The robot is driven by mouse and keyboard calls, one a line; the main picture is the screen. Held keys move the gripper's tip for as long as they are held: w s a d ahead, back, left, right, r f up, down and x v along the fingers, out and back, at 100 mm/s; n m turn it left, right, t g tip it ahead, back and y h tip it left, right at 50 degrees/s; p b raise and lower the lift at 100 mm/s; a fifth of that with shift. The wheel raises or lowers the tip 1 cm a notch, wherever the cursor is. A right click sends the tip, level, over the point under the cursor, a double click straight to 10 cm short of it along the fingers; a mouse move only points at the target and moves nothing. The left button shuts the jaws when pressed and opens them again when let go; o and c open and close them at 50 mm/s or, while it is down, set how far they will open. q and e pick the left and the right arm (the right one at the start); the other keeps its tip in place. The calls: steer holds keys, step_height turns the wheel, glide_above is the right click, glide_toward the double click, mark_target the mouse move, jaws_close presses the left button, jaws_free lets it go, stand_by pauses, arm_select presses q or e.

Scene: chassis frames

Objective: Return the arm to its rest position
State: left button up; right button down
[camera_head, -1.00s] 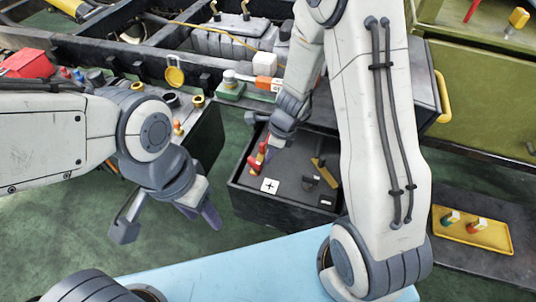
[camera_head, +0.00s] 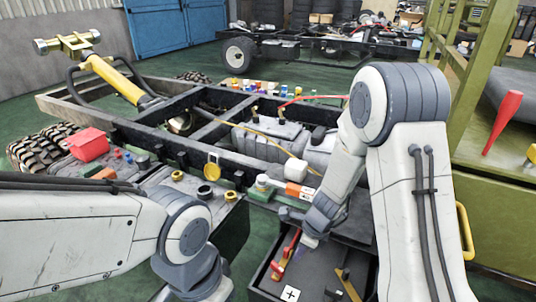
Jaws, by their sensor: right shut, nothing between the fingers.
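My right arm comes in from the right, its upper links large in the head view. My right gripper (camera_head: 305,240) is shut and empty, above the back left part of an open dark drawer (camera_head: 262,287). A red-handled tool (camera_head: 285,256) lies in the drawer just below and left of the gripper; I cannot tell if they touch. My left arm comes in from the left, its wrist at the bottom edge; the left gripper is out of the picture.
A chassis frame (camera_head: 160,128) with a tank (camera_head: 270,138) fills the middle. A bench of small parts with a red bin (camera_head: 88,144) is at left. A green cabinet (camera_head: 500,235) stands at right, with a red cone-shaped thing (camera_head: 502,122) on it. Green floor shows beyond.

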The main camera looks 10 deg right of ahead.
steer(key=s+a+r+n+g+p, duration=0.1)
steer(key=s+a+r+n+p, duration=0.2)
steer(key=s+a+r+n, duration=0.4)
steer(key=s+a+r+n+p, duration=0.3)
steer(key=a+r+n, duration=0.1)
steer(key=r+n, duration=0.55)
arm_select(q)
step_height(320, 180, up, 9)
steer(key=p, duration=0.3)
arm_select(e)
steer(key=s+d+r+n+h, duration=0.1)
steer(key=s+r+n, duration=0.9)
steer(key=n, duration=0.4)
steer(key=shift+s+d, duration=0.35)
steer(key=shift+s, duration=0.3)
steer(key=shift+r, duration=0.1)
